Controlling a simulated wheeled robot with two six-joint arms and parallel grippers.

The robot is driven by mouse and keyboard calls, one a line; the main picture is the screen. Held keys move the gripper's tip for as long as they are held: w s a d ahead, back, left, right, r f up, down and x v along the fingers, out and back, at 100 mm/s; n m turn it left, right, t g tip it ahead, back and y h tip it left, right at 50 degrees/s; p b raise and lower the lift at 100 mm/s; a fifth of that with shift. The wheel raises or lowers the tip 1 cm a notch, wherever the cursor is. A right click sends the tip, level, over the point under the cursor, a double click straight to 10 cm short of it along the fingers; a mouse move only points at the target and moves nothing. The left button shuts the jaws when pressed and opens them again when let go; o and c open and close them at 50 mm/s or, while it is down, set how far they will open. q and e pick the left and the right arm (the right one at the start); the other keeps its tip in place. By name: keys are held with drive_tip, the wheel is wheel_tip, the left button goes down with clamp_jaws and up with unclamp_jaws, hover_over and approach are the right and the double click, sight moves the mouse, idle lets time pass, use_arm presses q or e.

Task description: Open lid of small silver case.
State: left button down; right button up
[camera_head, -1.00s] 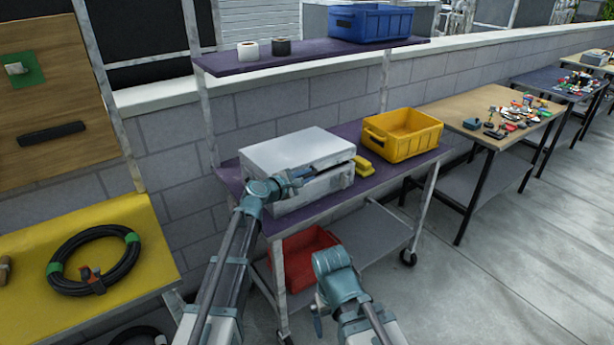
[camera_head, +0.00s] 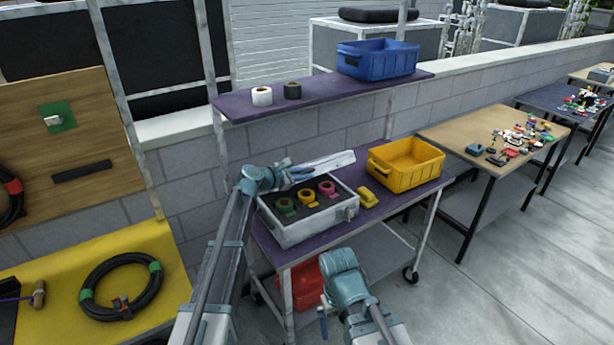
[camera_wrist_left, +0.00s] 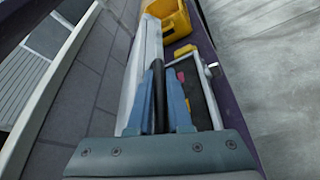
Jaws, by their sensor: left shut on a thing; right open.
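The small silver case (camera_head: 290,236) stands on the purple shelf of the cart. Its lid (camera_head: 328,161) is raised, tilted up at the back, seen nearly edge-on. Inside, on a dark lining, are several coloured tape rolls in green, pink and yellow (camera_head: 327,188). My right gripper (camera_head: 324,322) hangs low in front of the cart, away from the case.
A yellow bin (camera_head: 405,162) and a small yellow object (camera_head: 367,196) are right of the case. The upper shelf (camera_head: 330,90) holds a blue bin (camera_head: 377,59) and two tape rolls. A red bin (camera_head: 308,284) sits below. A yellow table with a cable coil (camera_head: 121,286) is at left.

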use_arm(q)
drive_tip(key=shift+w+a+r, duration=0.15)
drive_tip(key=shift+r, duration=0.1)
drive_tip(key=c, duration=0.8)
unclamp_jaws()
drive_tip(key=shift+c, duration=0.2)
drive_tip(key=p+v, duration=0.4)
drive_tip(key=v, duration=0.9)
drive_tip(key=shift+s+a+p, duration=0.2)
drive_tip(key=shift+s+p, duration=0.1)
drive_tip(key=shift+p, duration=0.1)
drive_tip(key=shift+r, duration=0.1)
